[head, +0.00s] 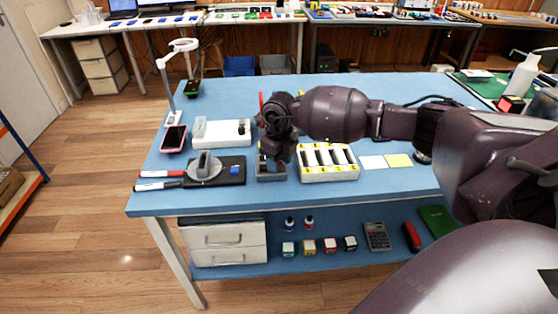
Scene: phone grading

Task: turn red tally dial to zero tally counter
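My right arm comes in from the right, and my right gripper (275,152) points down over the blue table. It is just above or at a small dark grey box (270,177), whose upper part it hides. I cannot tell whether they touch or whether the fingers are open. No red tally dial can be made out for sure; the counter may be hidden by my gripper. A thin red upright thing (261,101) shows just behind my wrist, too small to identify. My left gripper is not in view.
A white battery tray (328,174) stands right of the gripper. Left are a black pad (231,180) with a grey device, a white box (213,140), a pink phone (174,138) and markers (160,174). Yellow and white notes (398,160) lie right. The table's back left is fairly clear.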

